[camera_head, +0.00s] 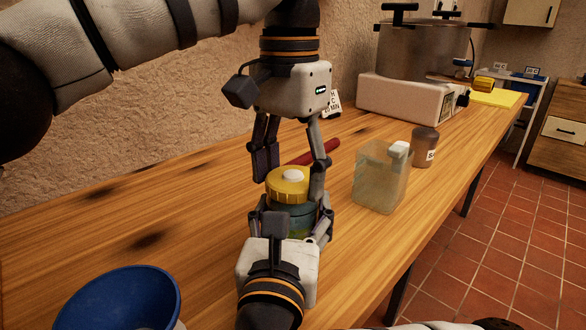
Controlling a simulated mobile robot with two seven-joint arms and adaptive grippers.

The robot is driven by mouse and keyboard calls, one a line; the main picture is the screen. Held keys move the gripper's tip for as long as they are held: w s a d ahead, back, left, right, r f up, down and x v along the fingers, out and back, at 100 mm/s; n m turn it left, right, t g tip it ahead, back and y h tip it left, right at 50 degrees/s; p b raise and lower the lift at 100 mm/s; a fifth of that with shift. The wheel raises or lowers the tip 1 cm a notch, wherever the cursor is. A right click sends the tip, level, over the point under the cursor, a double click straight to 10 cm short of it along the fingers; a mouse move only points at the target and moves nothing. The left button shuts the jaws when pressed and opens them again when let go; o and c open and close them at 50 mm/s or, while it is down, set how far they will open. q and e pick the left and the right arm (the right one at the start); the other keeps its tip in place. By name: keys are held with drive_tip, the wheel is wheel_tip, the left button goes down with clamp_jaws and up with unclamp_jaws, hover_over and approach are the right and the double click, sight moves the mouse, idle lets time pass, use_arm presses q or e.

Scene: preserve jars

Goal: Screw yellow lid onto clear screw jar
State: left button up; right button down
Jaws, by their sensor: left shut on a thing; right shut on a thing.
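The yellow lid (289,191), with a pale round centre, sits at the top of the clear screw jar (296,213), which looks blue-green and stands upright on the wooden table. I cannot tell whether the lid's thread is engaged. My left gripper (289,178) comes down from above and is shut on the lid, one finger on each side. My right gripper (289,222) reaches in from the front, low down, and is shut around the jar. The jar's lower front is hidden behind my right gripper.
A translucent container with a white cap (378,180) and a brown labelled bottle (425,148) stand to the right. A dark red rod (316,153) lies behind the jar. A large metal pot (423,50) stands at the back.

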use_arm(q)
drive_tip(key=shift+w+m, duration=0.1)
drive_tip(key=shift+m, duration=1)
drive_tip(key=o, duration=1)
drive_tip(key=shift+c, duration=0.5)
